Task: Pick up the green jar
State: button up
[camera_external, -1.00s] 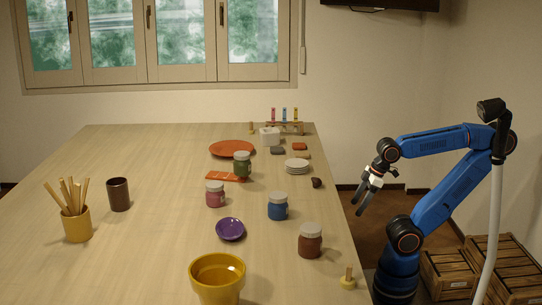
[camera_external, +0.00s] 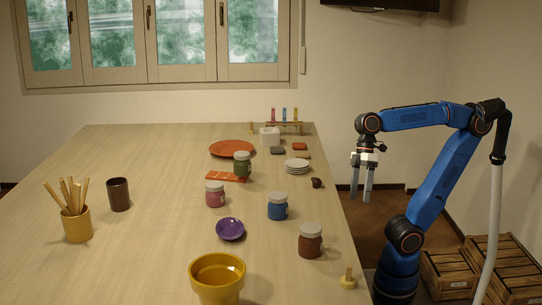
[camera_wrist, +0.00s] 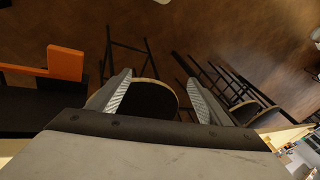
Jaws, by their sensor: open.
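My gripper (camera_external: 362,200) hangs beyond the table's right edge, fingers pointing down, well to the right of the jar. It is open and empty. In the wrist view my gripper (camera_wrist: 160,90) shows two spread fingers with floor and stools below. The jar is not visible in that view.
The table (camera_external: 140,240) also bears a pink jar (camera_external: 215,194), a blue jar (camera_external: 278,206), a brown jar (camera_external: 310,241), stacked white dishes (camera_external: 297,166), a purple bowl (camera_external: 230,229) and a yellow pot (camera_external: 217,280). The table's left middle is mostly clear.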

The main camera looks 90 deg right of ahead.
jog(key=w+a+r+n+g+y, duration=0.1)
jog(key=w+a+r+n+g, duration=0.1)
jog(key=a+r, duration=0.35)
notch_tip(320, 180, up, 16)
jog(key=n+h, duration=0.5)
jog(key=n, duration=0.8)
send_over(240, 153)
jog(key=s, duration=0.1)
jog(key=shift+a+t, duration=0.3)
jog(key=shift+a, duration=0.1)
jog(key=shift+w+d+f, duration=0.1)
jog(key=shift+w+d, duration=0.15)
jog(key=shift+w, duration=0.2)
jog(key=shift+f, duration=3.75)
jog(key=c, duration=1.3)
jog(key=shift+c, duration=0.8)
